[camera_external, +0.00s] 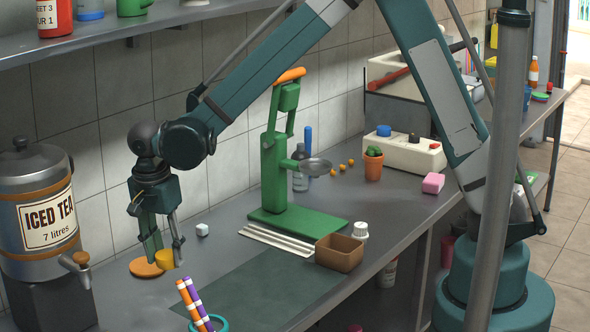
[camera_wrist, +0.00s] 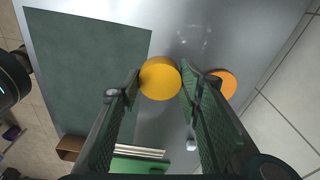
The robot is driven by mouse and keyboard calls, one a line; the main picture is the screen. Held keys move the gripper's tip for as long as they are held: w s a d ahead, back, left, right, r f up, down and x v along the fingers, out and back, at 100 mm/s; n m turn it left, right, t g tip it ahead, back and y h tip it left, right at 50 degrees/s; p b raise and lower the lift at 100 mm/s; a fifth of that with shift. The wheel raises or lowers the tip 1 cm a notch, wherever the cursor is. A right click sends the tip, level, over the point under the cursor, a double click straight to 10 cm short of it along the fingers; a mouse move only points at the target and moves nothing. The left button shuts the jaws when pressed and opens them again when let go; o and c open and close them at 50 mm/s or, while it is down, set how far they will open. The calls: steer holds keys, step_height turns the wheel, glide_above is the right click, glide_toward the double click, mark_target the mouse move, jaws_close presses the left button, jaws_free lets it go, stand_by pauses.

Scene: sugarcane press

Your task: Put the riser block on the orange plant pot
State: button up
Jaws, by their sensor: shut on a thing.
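My gripper (camera_external: 167,252) is low over the counter at the left, near the iced tea dispenser. Its fingers are shut on a short yellow round block (camera_external: 165,259), which also shows between the fingertips in the wrist view (camera_wrist: 160,78). Whether the block touches the counter I cannot tell. The orange plant pot (camera_external: 374,168), holding a small green cactus, stands upright farther back on the counter, right of the green press. It is not seen in the wrist view. No thing is labelled as the riser block; the held yellow block may be it.
An orange disc (camera_external: 146,268) lies beside my gripper. The green press (camera_external: 284,170), pale strips (camera_external: 276,243) and brown box (camera_external: 340,252) stand between my gripper and the pot. A pink block (camera_external: 433,183) and a cream appliance (camera_external: 403,153) are near the pot. Striped sticks (camera_external: 195,305) stand in front.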

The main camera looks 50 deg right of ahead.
steer(key=shift+d, duration=0.1)
steer(key=s+d+r+p, duration=0.2)
steer(key=d+r+p, duration=0.2)
steer(key=d, duration=1.6)
steer(key=s+d+r+m+p, duration=0.15)
steer(key=d+r+p, duration=0.3)
steer(key=d, duration=1.45)
steer(key=s+d+r+p, duration=0.2)
steer(key=d+r+p, duration=0.25)
steer(key=d, duration=1.55)
steer(key=w+d+f+m+b, duration=0.2)
steer(key=d+m, duration=0.5)
steer(key=d, duration=1.1)
steer(key=w+d+f+m+g+b, duration=0.1)
steer(key=d+m, duration=0.6)
steer(key=d, duration=1.2)
steer(key=w+b, duration=0.1)
steer(key=w, duration=0.1)
steer(key=shift+w+d+f+g+y, duration=0.3)
steer(key=shift+f+y, duration=0.05)
steer(key=shift+y, duration=0.05)
